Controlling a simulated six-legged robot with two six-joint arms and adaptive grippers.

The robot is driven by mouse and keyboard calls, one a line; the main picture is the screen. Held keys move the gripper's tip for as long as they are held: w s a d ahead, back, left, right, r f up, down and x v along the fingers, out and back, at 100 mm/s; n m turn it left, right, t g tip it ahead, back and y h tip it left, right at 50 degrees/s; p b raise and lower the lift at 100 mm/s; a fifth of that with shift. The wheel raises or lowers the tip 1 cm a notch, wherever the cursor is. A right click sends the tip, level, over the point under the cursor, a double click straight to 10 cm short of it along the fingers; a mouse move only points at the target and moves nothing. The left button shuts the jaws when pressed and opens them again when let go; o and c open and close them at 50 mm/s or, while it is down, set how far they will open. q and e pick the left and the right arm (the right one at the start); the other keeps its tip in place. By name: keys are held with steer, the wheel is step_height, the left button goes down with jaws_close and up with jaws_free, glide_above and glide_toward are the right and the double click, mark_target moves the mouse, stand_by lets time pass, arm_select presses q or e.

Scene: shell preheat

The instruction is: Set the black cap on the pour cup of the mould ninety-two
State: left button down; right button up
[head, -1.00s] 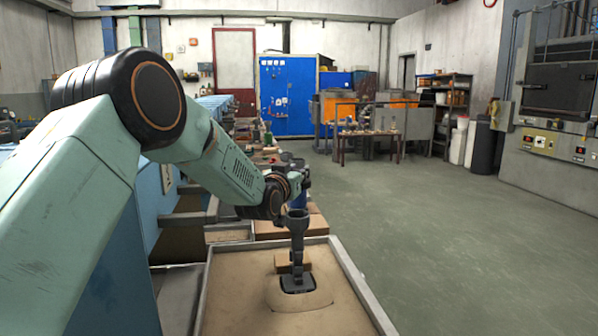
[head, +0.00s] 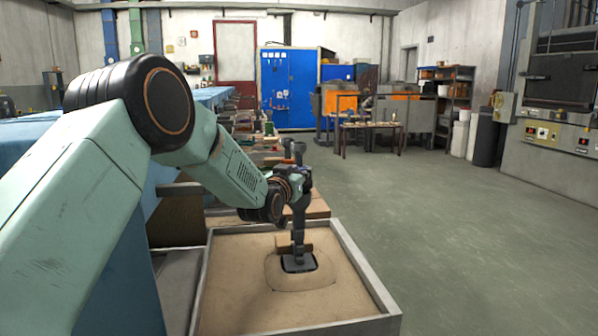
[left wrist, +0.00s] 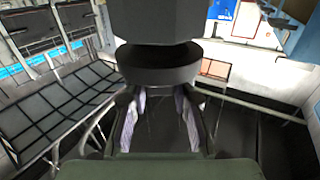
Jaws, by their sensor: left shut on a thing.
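In the head view my left gripper (head: 301,180) is over the near sand tray, shut on the black cap, which is hard to make out there. In the left wrist view a broad dark round piece (left wrist: 158,66), apparently the cap, shows just beyond the two fingers (left wrist: 161,112), with a dark blocky shape against it. A dark grey mould (head: 299,246) stands upright in the sand on a black base (head: 298,263). Its upper end is overlapped by my gripper, so I cannot tell whether the cap touches its pour cup. No number is readable. My right gripper is not in view.
The sand tray (head: 369,275) has a raised pale rim. A brown block (head: 309,241) sits behind the mould. A low table (head: 372,126) with several small items stands farther back. A furnace (head: 555,120) is at right. The floor (head: 440,230) between is clear.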

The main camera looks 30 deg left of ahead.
arm_select(q)
steer(key=shift+f, duration=0.25)
stand_by(0.6)
steer(key=c, duration=1)
jaws_free()
steer(key=shift+c, duration=0.2)
steer(key=s+d, duration=0.1)
steer(key=s, duration=1.1)
steer(key=shift+d, duration=0.25)
